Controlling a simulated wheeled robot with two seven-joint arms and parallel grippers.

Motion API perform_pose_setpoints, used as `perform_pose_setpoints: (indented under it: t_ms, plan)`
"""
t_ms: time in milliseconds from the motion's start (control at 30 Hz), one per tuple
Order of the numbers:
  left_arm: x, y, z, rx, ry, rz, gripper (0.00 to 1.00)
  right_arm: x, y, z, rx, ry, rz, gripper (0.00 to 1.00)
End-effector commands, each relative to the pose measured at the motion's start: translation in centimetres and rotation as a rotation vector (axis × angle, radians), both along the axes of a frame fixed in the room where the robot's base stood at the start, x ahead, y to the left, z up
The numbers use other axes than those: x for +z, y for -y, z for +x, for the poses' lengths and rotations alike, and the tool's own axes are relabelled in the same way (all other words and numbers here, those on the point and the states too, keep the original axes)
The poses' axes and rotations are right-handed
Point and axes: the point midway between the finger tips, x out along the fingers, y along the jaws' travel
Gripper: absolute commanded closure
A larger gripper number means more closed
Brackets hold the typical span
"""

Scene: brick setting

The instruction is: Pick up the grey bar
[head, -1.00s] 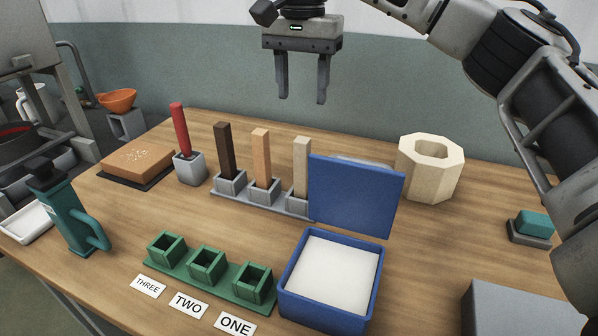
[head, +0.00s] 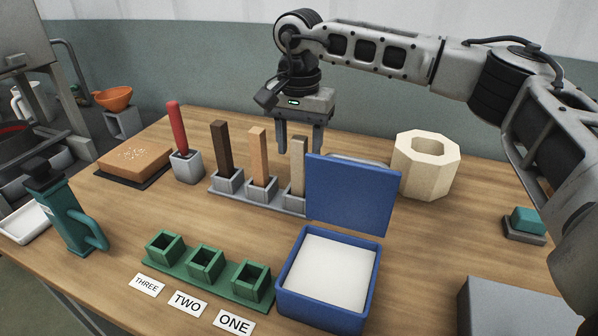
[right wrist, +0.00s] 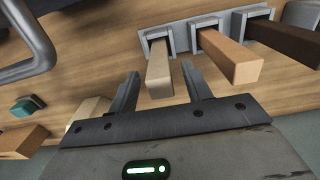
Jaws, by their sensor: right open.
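The grey bar (head: 298,165) is a pale beige-grey upright bar in the right-hand socket of the grey holder (head: 222,192), beside the blue lid. In the right wrist view the grey bar (right wrist: 159,74) shows between the finger lines. My right gripper (head: 300,150) is open, pointing down over the bar, with one finger on each side of its top in the head view. In the right wrist view my right gripper (right wrist: 160,76) has empty space on both sides of the bar; no contact shows. The bar's foot is partly hidden. My left gripper is out of view.
An orange bar (head: 258,155) and a dark brown bar (head: 222,148) stand left of it. The raised blue lid (head: 348,196) stands close on the right, above a blue box (head: 326,316). A cream octagonal ring (head: 414,180) is farther right. Green sockets (head: 230,287) stand in front.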

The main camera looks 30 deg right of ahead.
Motion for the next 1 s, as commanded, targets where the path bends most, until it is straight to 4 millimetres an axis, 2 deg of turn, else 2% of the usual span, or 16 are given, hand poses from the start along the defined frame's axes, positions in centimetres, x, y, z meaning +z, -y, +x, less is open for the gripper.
perform_pose_setpoints:
  t_ms: [67, 100, 267, 533, 633, 767, 1000]
  plan:
    - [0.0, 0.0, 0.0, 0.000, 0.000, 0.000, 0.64, 0.0, 0.0, 0.0, 0.000, 0.000, 0.000, 0.51]
    - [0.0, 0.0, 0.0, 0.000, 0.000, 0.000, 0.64, 0.0, 0.0, 0.0, 0.000, 0.000, 0.000, 0.56]
    - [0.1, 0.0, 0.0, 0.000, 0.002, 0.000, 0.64, 0.0, 0.0, 0.0, 0.000, 0.000, 0.000, 1.00]
    - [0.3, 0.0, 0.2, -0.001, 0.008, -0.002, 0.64, 0.2, 0.0, 0.0, 0.000, 0.001, 0.000, 0.99]
    - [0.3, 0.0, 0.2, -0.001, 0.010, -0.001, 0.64, 0.9, 0.0, 0.1, -0.001, 0.003, 0.000, 0.99]
    - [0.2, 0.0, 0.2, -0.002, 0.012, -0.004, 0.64, 3.0, -0.1, 0.1, 0.000, 0.006, 0.001, 0.99]
    - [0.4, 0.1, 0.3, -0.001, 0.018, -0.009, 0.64, 7.8, -0.1, 0.1, 0.001, 0.004, 0.001, 0.99]
